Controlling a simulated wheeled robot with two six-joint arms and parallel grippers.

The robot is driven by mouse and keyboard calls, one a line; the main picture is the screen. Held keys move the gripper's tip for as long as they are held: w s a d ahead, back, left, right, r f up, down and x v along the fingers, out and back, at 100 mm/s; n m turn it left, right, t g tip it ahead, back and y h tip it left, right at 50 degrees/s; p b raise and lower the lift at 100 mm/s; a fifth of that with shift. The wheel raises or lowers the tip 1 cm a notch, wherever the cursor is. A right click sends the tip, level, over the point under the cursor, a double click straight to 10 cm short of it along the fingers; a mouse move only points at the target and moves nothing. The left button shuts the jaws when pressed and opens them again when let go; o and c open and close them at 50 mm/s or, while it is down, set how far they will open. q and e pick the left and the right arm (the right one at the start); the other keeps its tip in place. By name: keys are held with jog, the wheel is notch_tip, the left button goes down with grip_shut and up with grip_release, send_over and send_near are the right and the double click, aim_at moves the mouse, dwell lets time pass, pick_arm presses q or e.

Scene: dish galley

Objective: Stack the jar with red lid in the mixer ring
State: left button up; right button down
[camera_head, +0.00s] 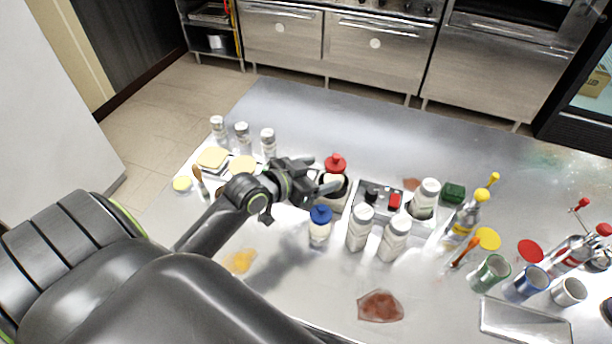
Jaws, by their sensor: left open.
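The jar with red lid (335,163) stands upright near the middle of the table in the head view. Its pale body is partly hidden by my left gripper and by a dark band around it, which looks like the mixer ring (346,193). I cannot tell how deep the jar sits in it. The mixer's panel (382,194), with a black knob and a red button, is just to the right. My left gripper (325,178) is open at the jar's left side, close to it; contact cannot be told. My right gripper is not in view.
A blue-capped jar (320,228) and white bottles (360,229) stand close in front. Another white bottle (425,198) stands at the panel's right end. Mugs (490,272) and yellow-topped bottles crowd the right. Shakers (242,137) stand back left. The table's back middle is clear.

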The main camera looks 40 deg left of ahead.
pick_arm(q)
jog(key=shift+v, duration=1.95)
